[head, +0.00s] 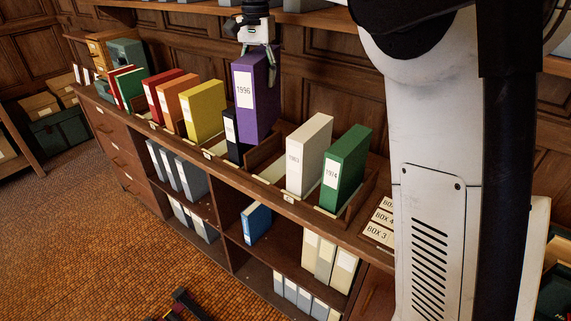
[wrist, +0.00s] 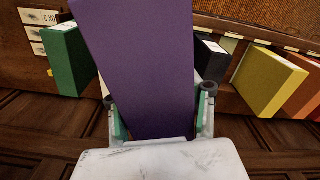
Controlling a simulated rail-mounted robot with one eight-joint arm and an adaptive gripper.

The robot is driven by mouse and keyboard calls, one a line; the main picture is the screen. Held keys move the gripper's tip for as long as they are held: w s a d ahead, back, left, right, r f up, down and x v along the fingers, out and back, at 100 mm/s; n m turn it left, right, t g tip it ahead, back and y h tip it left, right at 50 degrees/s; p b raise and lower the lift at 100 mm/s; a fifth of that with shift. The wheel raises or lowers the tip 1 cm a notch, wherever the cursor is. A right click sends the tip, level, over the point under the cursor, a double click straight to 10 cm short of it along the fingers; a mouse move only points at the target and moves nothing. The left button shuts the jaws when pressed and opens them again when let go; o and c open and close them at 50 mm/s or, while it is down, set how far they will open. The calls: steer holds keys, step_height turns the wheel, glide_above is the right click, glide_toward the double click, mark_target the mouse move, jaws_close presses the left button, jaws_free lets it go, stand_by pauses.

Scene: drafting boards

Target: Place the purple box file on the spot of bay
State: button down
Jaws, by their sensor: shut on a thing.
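The purple box file (head: 257,100) has a white label reading 1996. My gripper (head: 257,47) is shut on its top and holds it upright above the row of files, just behind and right of a black file (head: 231,135). In the wrist view the purple box file (wrist: 140,65) fills the middle between the two fingers of my gripper (wrist: 160,115). Below and right of it in the head view is an empty bay (head: 272,172) between the black file and a cream file (head: 308,155). The purple file's lower end partly hides the bays behind it.
A green file (head: 345,168) stands right of the cream one. Yellow (head: 203,110), orange (head: 178,100) and red (head: 160,92) files stand left of the black one. Shelves below hold grey, cream and blue (head: 257,222) files. A panelled wall (head: 330,85) rises behind.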

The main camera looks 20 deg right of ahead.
steer(key=w+a+f+m, duration=0.2)
steer(key=a+f+m, duration=0.15)
steer(key=f, duration=0.55)
steer(key=w+d+f+p, duration=0.3)
steer(key=w+d+f, duration=0.1)
steer(key=d+f, duration=0.6)
steer(key=shift+f, duration=0.8)
steer(key=shift+w+d+f, duration=0.1)
steer(key=shift+f, duration=0.05)
steer(key=c, duration=1)
jaws_free()
steer(key=shift+o, duration=0.2)
